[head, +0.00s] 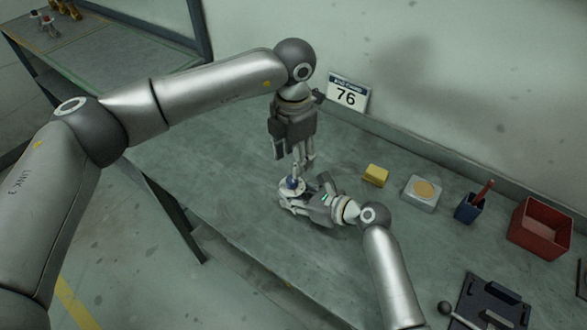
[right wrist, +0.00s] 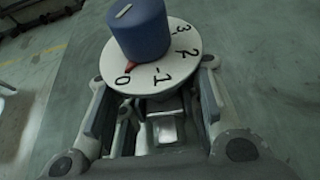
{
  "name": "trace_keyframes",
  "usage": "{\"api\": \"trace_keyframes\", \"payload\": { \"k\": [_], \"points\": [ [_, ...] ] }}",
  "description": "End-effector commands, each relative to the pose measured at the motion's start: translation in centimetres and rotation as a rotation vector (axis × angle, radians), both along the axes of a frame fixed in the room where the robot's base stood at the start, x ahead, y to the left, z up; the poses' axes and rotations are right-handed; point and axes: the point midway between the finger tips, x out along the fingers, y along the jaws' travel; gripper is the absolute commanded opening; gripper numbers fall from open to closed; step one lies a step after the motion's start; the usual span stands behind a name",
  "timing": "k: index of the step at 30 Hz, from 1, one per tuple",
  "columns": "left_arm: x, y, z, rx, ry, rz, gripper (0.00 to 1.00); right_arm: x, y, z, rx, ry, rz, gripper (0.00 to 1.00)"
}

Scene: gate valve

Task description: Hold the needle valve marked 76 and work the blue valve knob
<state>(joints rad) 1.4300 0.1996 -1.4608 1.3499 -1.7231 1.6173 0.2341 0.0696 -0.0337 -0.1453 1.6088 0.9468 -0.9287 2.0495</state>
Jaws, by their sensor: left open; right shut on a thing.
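The needle valve stands on the bench below the sign marked 76 (head: 347,94). Its blue knob (head: 291,182) is on top; the right wrist view shows the knob (right wrist: 139,32) over a white dial (right wrist: 188,68) with numbers 0 to 3. A red pointer (right wrist: 130,68) under the knob points close to 0. My right gripper (head: 296,201) lies low and is shut on the valve body (right wrist: 165,130), under the dial. My left gripper (head: 301,165) points down just above the knob, open; whether its fingertips touch the knob, I cannot tell.
On the bench to the right are a yellow block (head: 376,175), a pale tray with a round tan disc (head: 421,193), a blue pen cup (head: 469,208) and a red bin (head: 540,228). A dark fixture (head: 492,305) is at the lower right. The wall is behind.

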Motion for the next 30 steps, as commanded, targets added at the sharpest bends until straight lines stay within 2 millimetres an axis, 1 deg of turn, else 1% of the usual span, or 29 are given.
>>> {"api": "trace_keyframes", "payload": {
  "k": [1,3,6,9,13,23,24,30],
  "points": [
    [0.1,0.0,1.1,-0.002,-0.003,0.000,0.47,-0.1,0.0,-0.2,-0.001,0.003,0.001,0.00],
    [0.1,0.0,2.4,-0.001,-0.002,0.000,0.47,-0.1,0.0,-0.2,-0.001,0.003,0.001,0.00],
    [0.0,0.0,3.8,-0.002,-0.001,0.000,0.47,-0.1,0.0,-0.2,-0.001,0.003,0.001,0.00],
    [0.0,0.0,4.7,0.000,0.000,0.000,0.47,-0.1,0.0,-0.2,-0.001,0.003,0.001,0.00],
    [0.0,0.0,5.2,-0.001,0.000,0.000,0.47,-0.1,0.0,-0.2,-0.001,0.003,0.001,0.00],
    [0.0,0.0,5.2,-0.001,0.001,0.000,0.47,-0.1,0.0,-0.2,-0.001,0.003,0.001,0.00],
    [0.0,0.0,5.2,-0.001,0.001,-0.001,0.47,-0.1,0.0,-0.2,-0.001,0.003,0.001,0.34],
    [0.0,0.0,5.2,-0.001,0.001,0.000,0.47,-0.1,0.0,-0.1,-0.001,0.002,0.001,0.59]
  ]
}}
